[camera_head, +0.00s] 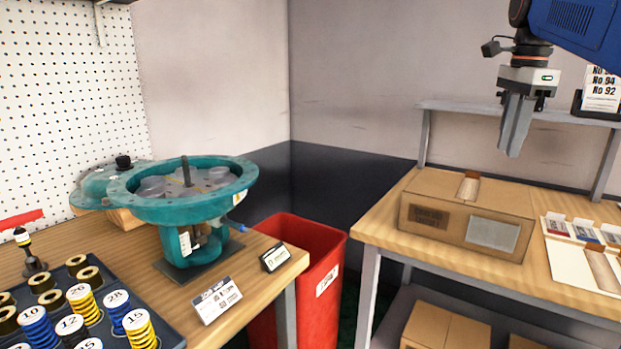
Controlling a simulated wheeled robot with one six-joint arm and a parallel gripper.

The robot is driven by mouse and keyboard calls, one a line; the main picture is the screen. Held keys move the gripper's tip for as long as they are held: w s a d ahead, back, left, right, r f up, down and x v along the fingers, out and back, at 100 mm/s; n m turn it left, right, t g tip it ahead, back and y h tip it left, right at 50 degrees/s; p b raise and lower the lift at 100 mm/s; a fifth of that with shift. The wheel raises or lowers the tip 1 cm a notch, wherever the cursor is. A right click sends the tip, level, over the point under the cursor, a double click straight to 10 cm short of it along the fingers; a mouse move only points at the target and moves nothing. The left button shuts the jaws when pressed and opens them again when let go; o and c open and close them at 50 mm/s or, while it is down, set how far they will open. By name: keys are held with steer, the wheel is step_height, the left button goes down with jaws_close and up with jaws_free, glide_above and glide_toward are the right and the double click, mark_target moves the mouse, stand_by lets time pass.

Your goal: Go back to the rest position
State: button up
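My gripper (514,152) hangs from my blue arm at the upper right, fingers pointing down. It is in the air above and behind the cardboard box on the right bench, apart from everything around it. Its grey fingers overlap in this view, so I cannot tell whether a gap lies between them. No object shows at the fingertips.
The left bench holds a teal valve actuator housing (165,207), a black tray (110,305) of springs and rings, and small signs. A red bin (325,312) stands between the benches. The right bench (430,251) bears a cardboard box (440,190); a shelf (465,108) runs behind.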

steer(key=s+a+f+n+t, duration=0.1)
steer(key=s+a+f+n, duration=0.3)
steer(key=f, duration=0.7)
steer(key=s+a+f+n+t, duration=0.1)
steer(key=s+a+f+n, duration=0.3)
steer(key=s+f+n, duration=0.5)
steer(key=s+a+f+n+t, duration=0.1)
steer(key=s+a+f+n, duration=0.3)
steer(key=s+f, duration=0.6)
step_height(320, 180, down, 4)
steer(key=shift+a+n+t, duration=0.25)
steer(key=shift+n+t, duration=0.15)
steer(key=shift+n, duration=0.8)
steer(key=shift+s, duration=0.1)
steer(key=shift+c, duration=0.6)
